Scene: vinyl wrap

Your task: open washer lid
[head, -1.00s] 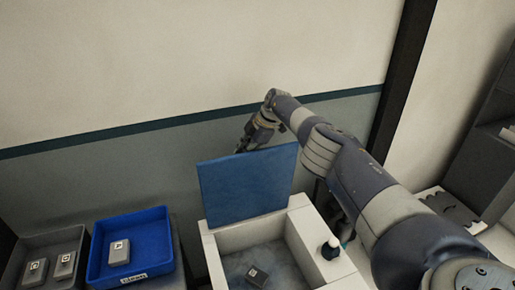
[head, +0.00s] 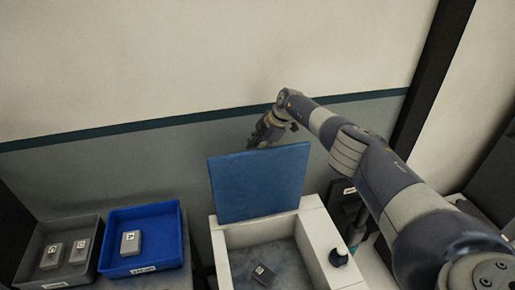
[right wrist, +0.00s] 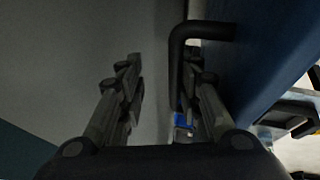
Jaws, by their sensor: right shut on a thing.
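The washer is a white open-topped box (head: 315,232) at the bottom centre of the head view. Its blue lid (head: 260,182) stands raised and roughly upright at the back edge, so the basin is uncovered. In the right wrist view the blue lid (right wrist: 270,55) is at the right, with a black bar handle (right wrist: 178,65) along it. My right gripper (head: 254,144) is behind the lid's top edge, shut on the handle; its fingers (right wrist: 165,95) show either side in the wrist view. My left gripper is out of view.
A small grey block (head: 263,275) lies in the basin. A dark round-based knob (head: 338,257) sits on the washer's right rim. A blue tray (head: 173,256) and a grey tray (head: 33,272) with small blocks stand left. The wall is close behind the lid.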

